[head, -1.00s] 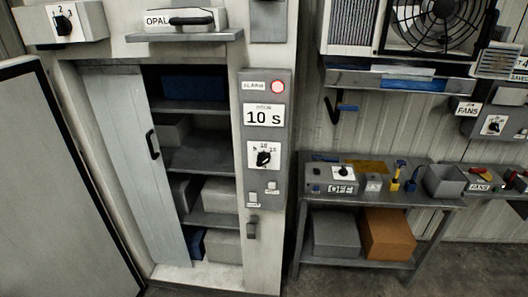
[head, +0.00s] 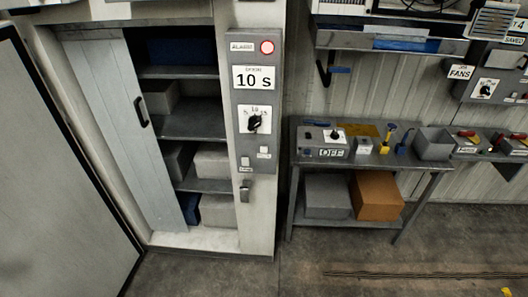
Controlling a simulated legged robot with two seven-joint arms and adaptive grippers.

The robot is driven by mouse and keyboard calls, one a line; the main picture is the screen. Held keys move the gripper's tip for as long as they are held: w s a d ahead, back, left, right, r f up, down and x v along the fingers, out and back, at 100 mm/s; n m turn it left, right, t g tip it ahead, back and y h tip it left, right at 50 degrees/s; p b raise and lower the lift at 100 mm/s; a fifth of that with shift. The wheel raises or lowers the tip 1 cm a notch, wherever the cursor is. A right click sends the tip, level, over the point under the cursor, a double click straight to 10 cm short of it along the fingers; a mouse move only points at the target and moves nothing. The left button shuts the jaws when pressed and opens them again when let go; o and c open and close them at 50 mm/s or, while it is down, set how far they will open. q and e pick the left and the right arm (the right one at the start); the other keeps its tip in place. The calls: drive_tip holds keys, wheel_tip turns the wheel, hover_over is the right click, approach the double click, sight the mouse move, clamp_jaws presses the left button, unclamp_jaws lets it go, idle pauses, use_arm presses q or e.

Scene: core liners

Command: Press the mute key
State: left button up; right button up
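A grey alarm panel (head: 242,78) is fixed to the cabinet's right post in the head view. Under that is a black rotary knob (head: 254,123) on a white dial. Two small pale keys sit at the panel's bottom, a left key (head: 245,163) and a right key (head: 264,151). Their labels are too small to read, so I cannot tell which is mute. Neither of my grippers is in view.
The cabinet's door (head: 115,130) stands open, showing shelves with boxes. A metal bench (head: 300,165) to the right holds a control box (head: 322,140) reading "OFF", tools and a bin (head: 434,139). Floor (head: 340,260) in front is clear.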

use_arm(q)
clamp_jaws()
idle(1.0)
